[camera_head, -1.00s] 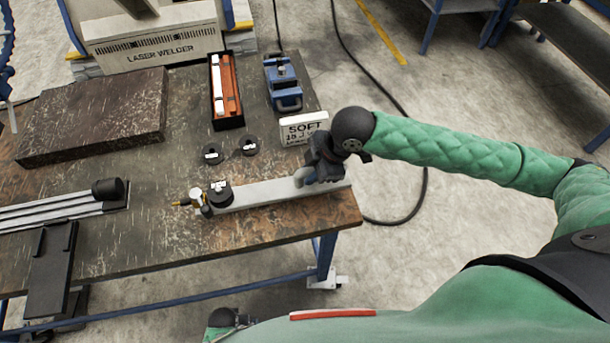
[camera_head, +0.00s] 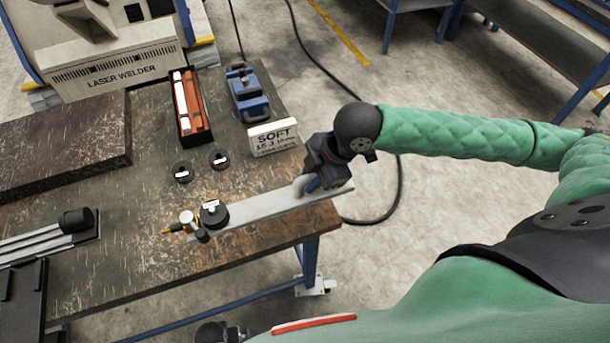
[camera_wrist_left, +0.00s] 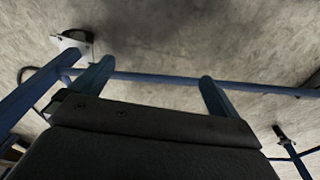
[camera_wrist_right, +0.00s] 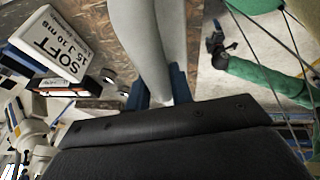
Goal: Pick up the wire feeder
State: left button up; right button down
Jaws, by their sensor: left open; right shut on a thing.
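The wire feeder is a long pale grey bar (camera_head: 270,205) with a black spool (camera_head: 213,213) and a brass fitting at its left end. It lies along the workbench's front right, its right end reaching past the bench edge in the head view; I cannot tell how far it is off the surface. My right gripper (camera_head: 318,184) is shut on its curved grey handle, which also shows between the fingers in the right wrist view (camera_wrist_right: 155,60). My left gripper (camera_wrist_left: 150,85) is open and empty, low in front of the bench; it partly shows at the head view's bottom edge.
Two small black discs (camera_head: 182,172) lie behind the feeder. A white SOFT box (camera_head: 273,138), a blue vise-like tool (camera_head: 247,93) and a black tray (camera_head: 190,103) stand farther back. A laser welder (camera_head: 115,65) is beyond. Metal rails (camera_head: 40,242) lie at left.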

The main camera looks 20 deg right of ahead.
aim_at(281, 189)
jog(key=s+d+r+p, duration=0.2)
jog(key=p, duration=0.2)
pick_arm(q)
jog(key=s+a+f, duration=0.3)
jog(key=f, duration=0.8)
jog(key=shift+a+f+t, duration=0.15)
jog(key=shift+f+t, duration=0.15)
jog(key=shift+f, duration=0.1)
pick_arm(e)
jog(key=shift+s+d+r, duration=0.1)
jog(key=shift+s+d, duration=0.05)
pick_arm(q)
jog(key=shift+f+b, duration=0.3)
jog(key=shift+f, duration=0.15)
pick_arm(e)
jog(key=shift+w+a+f, duration=1.3)
jog(key=shift+a+f, duration=0.1)
jog(key=shift+f, duration=0.25)
jog(key=shift+w+a+f, duration=1.25)
jog(key=shift+a+f, duration=0.15)
jog(key=shift+f, duration=0.2)
jog(key=shift+w+a+f, duration=1.3)
jog(key=shift+a+f, duration=0.1)
jog(key=shift+f, duration=0.25)
pick_arm(q)
jog(key=shift+f, duration=0.1)
pick_arm(e)
jog(key=shift+f, duration=0.55)
pick_arm(q)
jog(key=shift+c, duration=0.4)
